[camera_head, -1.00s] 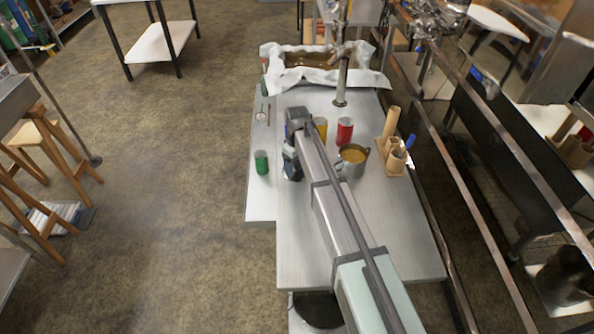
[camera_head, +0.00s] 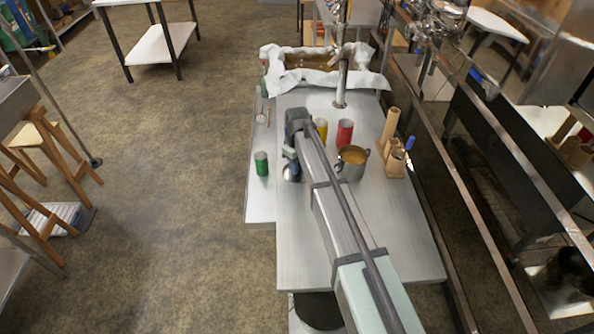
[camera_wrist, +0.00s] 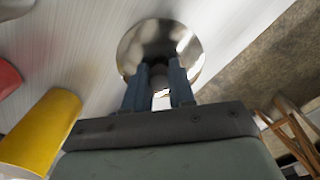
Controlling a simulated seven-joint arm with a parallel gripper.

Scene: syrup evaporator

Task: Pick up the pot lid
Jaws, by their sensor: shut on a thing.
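The pot lid is a shiny, round, silvery metal disc (camera_wrist: 160,38) in the wrist view, just beyond my fingers. My gripper (camera_wrist: 160,88) is shut on a small part at the lid's middle, with one blue-grey finger on each side. In the head view my gripper (camera_head: 291,156) hangs over the left part of the metal table, and the lid (camera_head: 291,175) shows just below it. My arm hides part of the gripper there. I cannot tell whether the lid touches the table.
A green can (camera_head: 261,163) stands close to the left. To the right are a yellow can (camera_head: 321,129), a red can (camera_head: 345,133) and a metal pot of amber liquid (camera_head: 351,163). A wooden holder (camera_head: 394,162) stands farther right. The table (camera_head: 390,230) is clear towards the front.

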